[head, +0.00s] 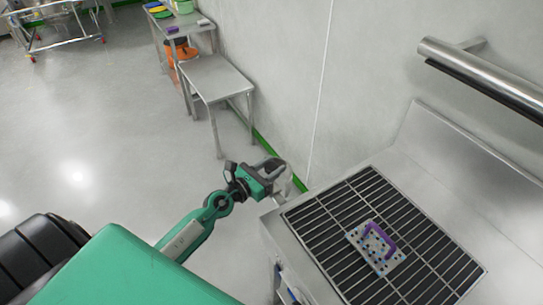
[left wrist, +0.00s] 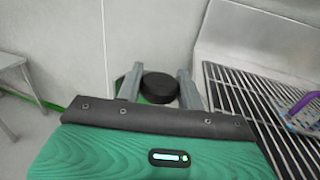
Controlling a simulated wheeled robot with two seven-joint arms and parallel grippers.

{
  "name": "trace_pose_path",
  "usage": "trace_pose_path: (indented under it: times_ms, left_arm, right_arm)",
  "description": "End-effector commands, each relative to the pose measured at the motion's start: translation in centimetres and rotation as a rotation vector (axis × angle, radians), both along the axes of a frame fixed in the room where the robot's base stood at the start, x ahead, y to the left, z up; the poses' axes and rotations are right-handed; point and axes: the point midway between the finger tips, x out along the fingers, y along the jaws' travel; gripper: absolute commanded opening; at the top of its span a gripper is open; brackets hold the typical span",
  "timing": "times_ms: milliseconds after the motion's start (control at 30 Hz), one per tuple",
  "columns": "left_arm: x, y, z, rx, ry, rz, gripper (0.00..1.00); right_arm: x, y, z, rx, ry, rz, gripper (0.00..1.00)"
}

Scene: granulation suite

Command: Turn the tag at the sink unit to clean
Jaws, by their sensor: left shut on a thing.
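The sink unit (head: 408,172) is a steel basin with a dark slatted grate at the right of the head view. Its grate also shows at the right of the left wrist view (left wrist: 262,112). My left gripper (head: 277,171) is at the sink unit's far left corner. In the left wrist view, its two grey fingers (left wrist: 160,90) stand on either side of a black round piece (left wrist: 160,86) and are shut on it. I cannot tell whether this piece is part of the tag. No tag face or lettering is readable. My right gripper is not in view.
A perforated block with a purple handle (head: 372,238) lies on the grate. A steel rail (head: 480,75) is on the wall above. A steel table (head: 215,78) stands along the wall, with an orange item (head: 180,52) beyond it.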

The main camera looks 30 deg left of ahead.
Motion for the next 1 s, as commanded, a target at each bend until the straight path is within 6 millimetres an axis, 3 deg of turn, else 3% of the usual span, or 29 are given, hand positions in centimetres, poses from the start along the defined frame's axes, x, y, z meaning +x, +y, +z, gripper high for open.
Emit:
trace_pose_path:
  times_ms: [33, 400, 633, 1000]
  left_arm:
    - [0.0, -0.1, 0.8, -0.005, 0.004, 0.030, 0.15]
    - [0.0, -0.1, 0.6, -0.003, 0.003, 0.257, 0.15]
    - [0.0, -0.1, 0.3, -0.004, 0.003, 0.410, 0.15]
    - [0.0, 0.0, 0.1, 0.000, 0.000, 0.566, 0.15]
  right_arm:
    - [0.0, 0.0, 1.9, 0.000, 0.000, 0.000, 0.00]
    - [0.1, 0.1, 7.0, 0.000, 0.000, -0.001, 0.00]
    - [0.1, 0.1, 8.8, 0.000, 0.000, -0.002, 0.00]
    - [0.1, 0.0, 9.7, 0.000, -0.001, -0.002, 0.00]
